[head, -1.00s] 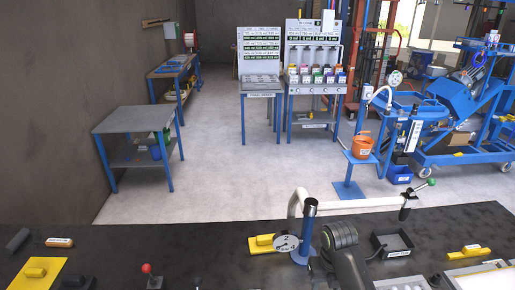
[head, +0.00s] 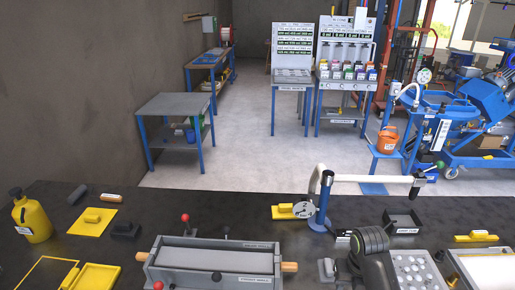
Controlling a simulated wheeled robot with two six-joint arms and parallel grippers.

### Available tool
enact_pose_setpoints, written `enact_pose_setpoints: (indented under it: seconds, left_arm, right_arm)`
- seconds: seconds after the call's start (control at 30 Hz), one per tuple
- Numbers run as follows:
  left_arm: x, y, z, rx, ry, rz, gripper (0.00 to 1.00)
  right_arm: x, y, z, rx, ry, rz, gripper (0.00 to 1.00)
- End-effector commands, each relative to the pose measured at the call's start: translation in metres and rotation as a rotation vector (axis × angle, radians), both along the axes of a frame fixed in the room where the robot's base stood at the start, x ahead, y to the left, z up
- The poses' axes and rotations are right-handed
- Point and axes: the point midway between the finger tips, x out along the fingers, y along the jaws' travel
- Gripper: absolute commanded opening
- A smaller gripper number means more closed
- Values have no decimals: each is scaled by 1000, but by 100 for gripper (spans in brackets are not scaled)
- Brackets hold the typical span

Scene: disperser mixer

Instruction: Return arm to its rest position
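A white jointed arm (head: 365,178) stands on a blue post (head: 323,207) on the dark bench. A round white dial (head: 303,209) is at the post's left side. I cannot tell whether this is the task's arm. No gripper of mine can be made out in the head view. A dark ribbed rounded piece (head: 371,240) stands in front of the post, and what it belongs to is unclear.
The dark bench (head: 160,210) holds a grey machine with a trough and red knobs (head: 213,260), a yellow bottle (head: 32,217), yellow trays (head: 92,222), a black tray (head: 403,222) and a button panel (head: 408,268). Behind it, the floor (head: 255,160) is clear between tables and blue equipment.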

Motion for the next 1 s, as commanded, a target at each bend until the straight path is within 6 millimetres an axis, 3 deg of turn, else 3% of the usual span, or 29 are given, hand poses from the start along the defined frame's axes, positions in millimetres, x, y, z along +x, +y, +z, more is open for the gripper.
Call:
enact_pose_setpoints:
  seconds: [0.17,0.47,0.67,1.0]
  left_arm:
    - [-8,0,0,-1,10,2,0]
    - [-2,0,0,0,3,0,0]
    - [-9,0,-1,-1,13,2,0]
    - [-9,-2,-1,-3,15,3,0]
  right_arm:
    - [-10,-3,-6,-1,-13,-122,45]
    - [-35,-11,-20,3,-45,-420,45]
    - [-65,-19,-32,20,-85,-768,45]
    - [-130,-35,-41,92,-167,-1497,45]
